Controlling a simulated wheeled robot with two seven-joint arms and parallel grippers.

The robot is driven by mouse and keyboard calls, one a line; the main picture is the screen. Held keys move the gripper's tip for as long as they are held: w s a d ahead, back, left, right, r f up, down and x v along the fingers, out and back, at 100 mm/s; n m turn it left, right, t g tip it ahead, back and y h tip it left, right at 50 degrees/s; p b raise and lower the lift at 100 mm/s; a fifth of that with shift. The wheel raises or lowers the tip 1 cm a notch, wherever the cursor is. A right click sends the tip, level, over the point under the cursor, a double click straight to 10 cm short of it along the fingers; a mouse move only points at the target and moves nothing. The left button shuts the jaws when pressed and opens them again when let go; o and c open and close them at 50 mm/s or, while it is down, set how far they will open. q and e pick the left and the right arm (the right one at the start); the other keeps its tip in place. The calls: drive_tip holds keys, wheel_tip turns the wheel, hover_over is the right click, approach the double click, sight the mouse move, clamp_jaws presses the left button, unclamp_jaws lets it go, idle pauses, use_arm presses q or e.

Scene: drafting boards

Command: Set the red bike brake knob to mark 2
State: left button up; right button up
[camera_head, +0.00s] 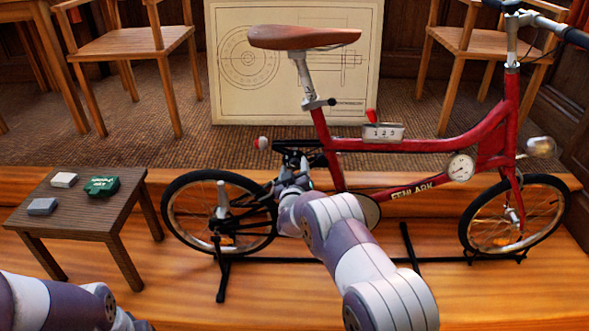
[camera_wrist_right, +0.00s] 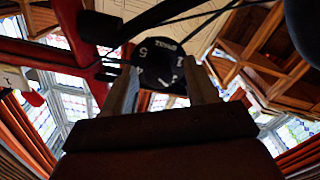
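The red bike (camera_head: 450,145) stands upright on a black stand. In the right wrist view, a black round knob (camera_wrist_right: 160,68) carries white numerals and lettering; its current setting is unclear. My right gripper (camera_wrist_right: 162,78) has its two fingers spread apart at either side of this knob. Whether they touch it I cannot tell. In the head view, my right gripper (camera_head: 291,181) is beside the bike's rear wheel, and the knob is hidden there. My left gripper is out of view.
A small wooden table (camera_head: 75,222) at the left holds a green box (camera_head: 101,187), a white block (camera_head: 63,180) and a grey block (camera_head: 42,206). A drawing board (camera_head: 240,105) and chairs stand behind. The bike's frame, wheel and stand crowd my right gripper.

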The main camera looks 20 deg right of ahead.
drive_tip(key=shift+r, duration=0.15)
drive_tip(key=shift+s+a, duration=0.1)
drive_tip(key=shift+s, duration=0.1)
drive_tip(key=p+v, duration=0.3)
drive_tip(key=v, duration=0.9)
drive_tip(key=shift+s, duration=0.1)
